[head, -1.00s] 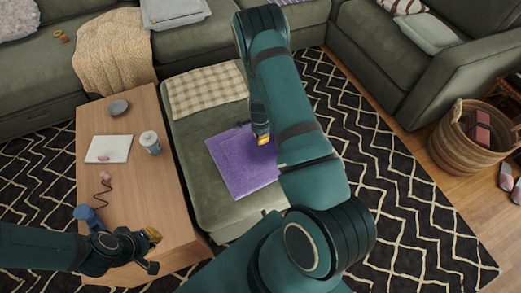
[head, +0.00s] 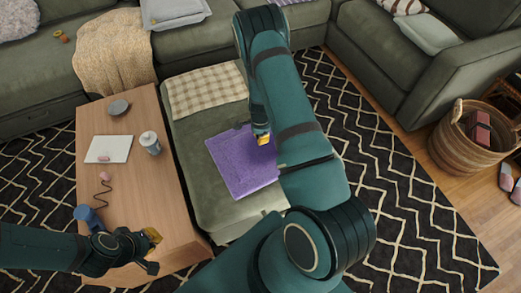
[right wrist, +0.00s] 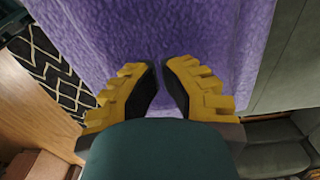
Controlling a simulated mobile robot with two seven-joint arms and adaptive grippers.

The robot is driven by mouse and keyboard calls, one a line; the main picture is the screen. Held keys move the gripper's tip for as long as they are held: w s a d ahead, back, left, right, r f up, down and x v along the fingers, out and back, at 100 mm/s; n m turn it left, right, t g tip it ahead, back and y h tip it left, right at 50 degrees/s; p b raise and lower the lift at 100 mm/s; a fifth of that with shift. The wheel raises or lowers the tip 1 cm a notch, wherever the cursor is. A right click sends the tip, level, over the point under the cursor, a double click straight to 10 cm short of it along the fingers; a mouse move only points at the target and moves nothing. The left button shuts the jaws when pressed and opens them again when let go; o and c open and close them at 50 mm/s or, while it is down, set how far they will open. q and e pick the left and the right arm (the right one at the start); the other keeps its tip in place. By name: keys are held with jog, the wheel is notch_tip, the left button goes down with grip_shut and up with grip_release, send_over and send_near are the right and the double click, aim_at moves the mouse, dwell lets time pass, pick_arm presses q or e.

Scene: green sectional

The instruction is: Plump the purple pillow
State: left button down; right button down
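The purple pillow (head: 236,165) lies flat on the green chaise seat, its right part hidden behind my right arm. It fills most of the right wrist view (right wrist: 150,25) as fuzzy purple fabric. My right gripper (head: 263,139) is at the pillow's upper right part. In the right wrist view its yellow fingers (right wrist: 160,64) are a small gap apart, with flat purple fabric showing between and beyond them. Whether they touch the pillow is unclear. My left gripper (head: 155,251) is open and empty over the wooden table's near end.
A checked pillow (head: 206,90) lies behind the purple one. The wooden table (head: 140,190) at left holds a mug (head: 150,143), a grey bowl (head: 119,108), a notebook (head: 100,149) and a blue object (head: 88,215). A wicker basket (head: 459,150) stands at right on the floor.

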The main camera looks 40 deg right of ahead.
jog(key=shift+f+b, duration=0.35)
jog(key=shift+f, duration=0.4)
jog(key=shift+f, duration=0.35)
jog(key=shift+f+b, duration=0.2)
jog(key=shift+b, duration=0.1)
jog(key=shift+s+f, duration=0.1)
jog(key=shift+f, duration=0.35)
dwell(0.4)
jog(key=shift+r, duration=0.1)
jog(key=shift+r+p, duration=1.2)
jog(key=shift+r, duration=0.4)
jog(key=shift+f+b, duration=1.1)
jog(key=shift+f, duration=0.25)
jog(key=shift+f, duration=0.4)
